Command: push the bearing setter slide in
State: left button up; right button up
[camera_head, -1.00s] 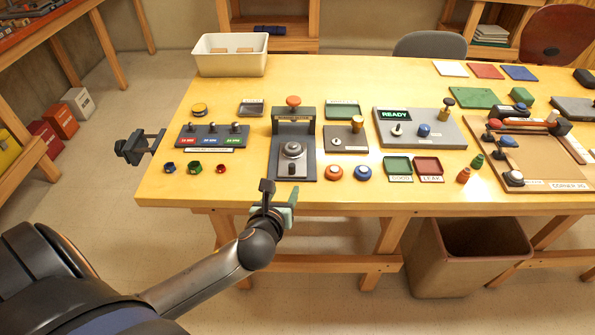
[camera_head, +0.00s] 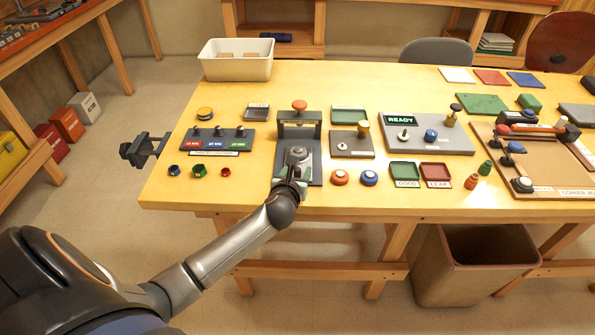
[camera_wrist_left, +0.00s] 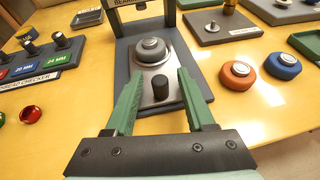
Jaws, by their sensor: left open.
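The bearing setter (camera_head: 300,125) stands near the table's front edge, a dark frame with an orange knob (camera_head: 299,105) on top. In the left wrist view its slide (camera_wrist_left: 154,80) is a pale metal plate carrying a round grey bearing piece (camera_wrist_left: 151,50) and an upright black peg handle (camera_wrist_left: 160,88) at the front. My left gripper (camera_head: 297,160) reaches over the setter's front end. In the left wrist view its green fingers (camera_wrist_left: 157,90) are open, one on each side of the black handle, with gaps visible. The right gripper is not in view.
A thread checker (camera_head: 215,139) with several small nuts in front lies to the left. A grey block with a brass knob (camera_head: 352,143) and orange and blue pucks (camera_head: 369,178) lie to the right. Green and red trays (camera_head: 436,172) lie further right.

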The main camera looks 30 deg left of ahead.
pick_arm(q)
jog(key=shift+w+a+f, duration=0.1)
jog(key=shift+w, duration=0.1)
jog(key=shift+c, duration=0.3)
grip_shut()
dwell(1.1)
